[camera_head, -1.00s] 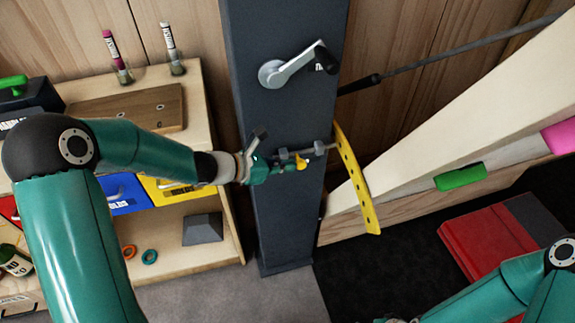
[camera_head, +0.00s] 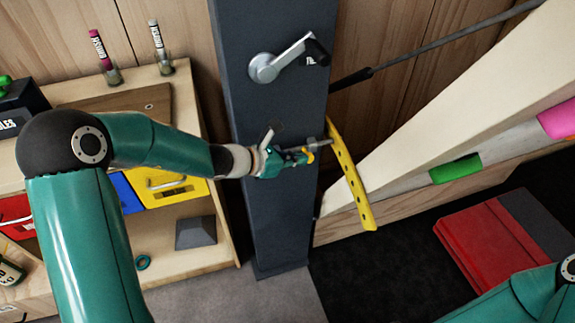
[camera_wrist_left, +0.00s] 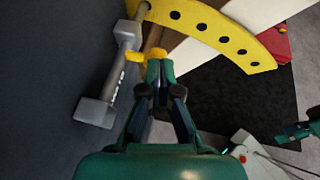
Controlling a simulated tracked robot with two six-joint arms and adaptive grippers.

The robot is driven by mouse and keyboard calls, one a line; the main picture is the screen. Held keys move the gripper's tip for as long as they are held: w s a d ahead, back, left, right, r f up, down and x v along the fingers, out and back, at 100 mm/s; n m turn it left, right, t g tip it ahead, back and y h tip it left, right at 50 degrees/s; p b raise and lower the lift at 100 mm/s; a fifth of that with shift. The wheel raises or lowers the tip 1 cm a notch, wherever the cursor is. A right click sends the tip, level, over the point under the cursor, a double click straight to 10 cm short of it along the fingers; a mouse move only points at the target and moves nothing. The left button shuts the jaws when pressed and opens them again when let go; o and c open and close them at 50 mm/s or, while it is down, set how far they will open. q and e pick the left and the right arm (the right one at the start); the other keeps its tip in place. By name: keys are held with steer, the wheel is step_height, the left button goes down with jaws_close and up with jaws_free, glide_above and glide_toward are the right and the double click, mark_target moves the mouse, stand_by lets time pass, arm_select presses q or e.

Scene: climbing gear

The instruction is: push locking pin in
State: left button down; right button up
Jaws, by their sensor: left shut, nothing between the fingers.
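The small yellow knob, seemingly the locking pin (camera_head: 310,156), sits by a grey rod (camera_head: 313,143) on the dark column. It also shows in the left wrist view (camera_wrist_left: 147,56), just beyond my fingertips. My left gripper (camera_head: 293,157) is shut and empty, with its tips at or very near the knob; I cannot tell if they touch. Its closed fingers also show in the wrist view (camera_wrist_left: 154,76). A curved yellow perforated strip (camera_head: 350,176) stands right of the rod. My right gripper (camera_wrist_left: 297,131) shows small at the wrist view's right edge; its fingers are unclear.
The dark column (camera_head: 279,215) carries a grey crank (camera_head: 284,60) above the gripper. A wooden shelf (camera_head: 186,87) with drawers stands left. A sloping pale beam (camera_head: 440,120) and a red mat (camera_head: 485,250) are at right.

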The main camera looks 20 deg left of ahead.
arm_select(q)
steer(key=shift+d+r, duration=0.1)
steer(key=shift+r, duration=0.05)
steer(key=p+v, duration=0.2)
steer(key=v, duration=1.2)
steer(key=shift+f, duration=0.2)
steer(key=shift+p, duration=0.3)
